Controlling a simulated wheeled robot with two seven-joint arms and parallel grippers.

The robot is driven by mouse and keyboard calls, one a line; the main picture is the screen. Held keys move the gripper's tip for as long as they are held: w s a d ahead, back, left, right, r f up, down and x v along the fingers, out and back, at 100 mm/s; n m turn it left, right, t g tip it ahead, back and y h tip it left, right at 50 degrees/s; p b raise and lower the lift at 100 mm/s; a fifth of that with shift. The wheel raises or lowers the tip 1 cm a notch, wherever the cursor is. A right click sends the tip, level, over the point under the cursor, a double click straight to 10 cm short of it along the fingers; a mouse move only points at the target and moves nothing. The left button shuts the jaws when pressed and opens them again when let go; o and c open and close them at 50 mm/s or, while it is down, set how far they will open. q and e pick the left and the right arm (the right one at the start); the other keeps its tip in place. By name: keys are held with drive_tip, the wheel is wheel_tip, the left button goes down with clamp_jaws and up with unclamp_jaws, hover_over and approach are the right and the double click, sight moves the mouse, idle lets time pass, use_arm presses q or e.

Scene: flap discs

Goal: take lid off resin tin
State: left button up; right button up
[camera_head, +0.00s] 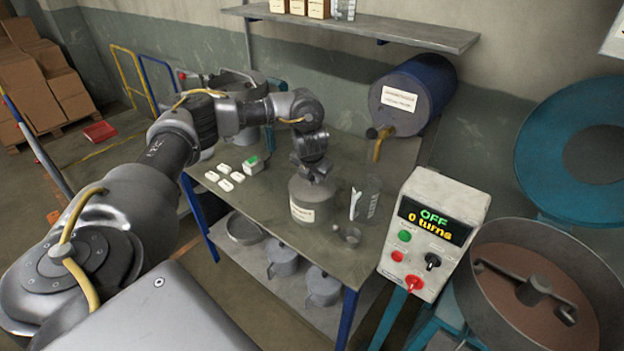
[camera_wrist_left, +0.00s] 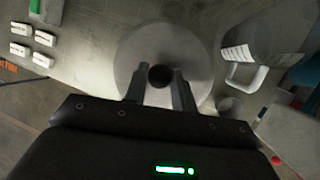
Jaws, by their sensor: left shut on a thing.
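The resin tin (camera_head: 313,205) is a grey round can with a pale label, standing upright on the table. Its round lid (camera_wrist_left: 135,48) fills the middle of the left wrist view, with a dark knob (camera_wrist_left: 161,76) at its centre. My left gripper (camera_head: 316,180) is above the tin, pointing down. Its two fingers are shut on the lid's knob. The lid appears to sit on the tin; whether there is a gap under it cannot be told. My right gripper is in neither view.
A clear jug (camera_head: 364,200) and a small metal cup (camera_head: 347,235) stand close to the tin's right. Small white blocks (camera_head: 225,168) lie to its left. A control box (camera_head: 432,235) reading OFF stands right of the table (camera_head: 272,222). A blue drum (camera_head: 412,95) lies behind.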

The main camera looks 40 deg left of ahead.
use_arm(q)
drive_tip(key=shift+r, duration=0.25)
wheel_tip(320, 180, up, 3)
drive_tip(key=shift+r+b, duration=0.1)
drive_tip(key=shift+b, duration=0.25)
drive_tip(key=s+d+r+p, duration=0.1)
drive_tip(key=s+d+r, duration=0.1)
drive_tip(key=s+r, duration=0.2)
drive_tip(key=s+d+r+p, duration=0.1)
drive_tip(key=s+d+r, duration=0.1)
drive_tip(key=s+r, duration=0.3)
drive_tip(key=s, duration=0.4)
drive_tip(key=shift+s, duration=0.25)
